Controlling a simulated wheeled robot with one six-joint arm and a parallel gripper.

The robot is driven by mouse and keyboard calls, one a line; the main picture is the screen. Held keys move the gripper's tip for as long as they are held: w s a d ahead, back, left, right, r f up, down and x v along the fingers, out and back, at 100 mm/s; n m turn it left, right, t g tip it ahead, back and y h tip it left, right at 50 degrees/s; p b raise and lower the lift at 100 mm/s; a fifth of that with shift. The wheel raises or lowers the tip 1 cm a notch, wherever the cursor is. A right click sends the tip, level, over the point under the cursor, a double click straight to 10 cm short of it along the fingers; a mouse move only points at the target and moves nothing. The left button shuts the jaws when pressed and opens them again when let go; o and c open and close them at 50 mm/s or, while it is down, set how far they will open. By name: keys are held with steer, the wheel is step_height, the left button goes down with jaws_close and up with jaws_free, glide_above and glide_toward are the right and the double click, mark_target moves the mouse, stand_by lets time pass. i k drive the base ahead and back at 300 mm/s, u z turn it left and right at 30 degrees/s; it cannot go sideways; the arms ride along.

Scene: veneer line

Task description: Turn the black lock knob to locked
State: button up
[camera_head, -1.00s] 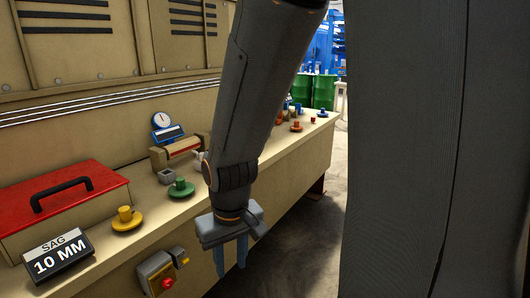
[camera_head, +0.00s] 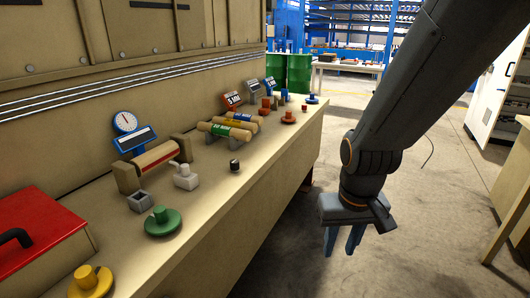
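A small black knob (camera_head: 234,165) with a pale mark on top stands on the bench top (camera_head: 205,215), near its front edge. It is likely the lock knob, but its setting is too small to read. My gripper (camera_head: 342,242) hangs fingers down over the floor, to the right of the bench and well apart from the knob. Its two blue fingers are spread with nothing between them.
Open floor (camera_head: 430,210) lies right of the bench.

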mark_target(234, 163)
steer(key=z, duration=0.15)
steer(key=i, duration=0.65)
steer(key=u, duration=0.75)
steer(key=i, duration=0.65)
steer(key=u, duration=0.75)
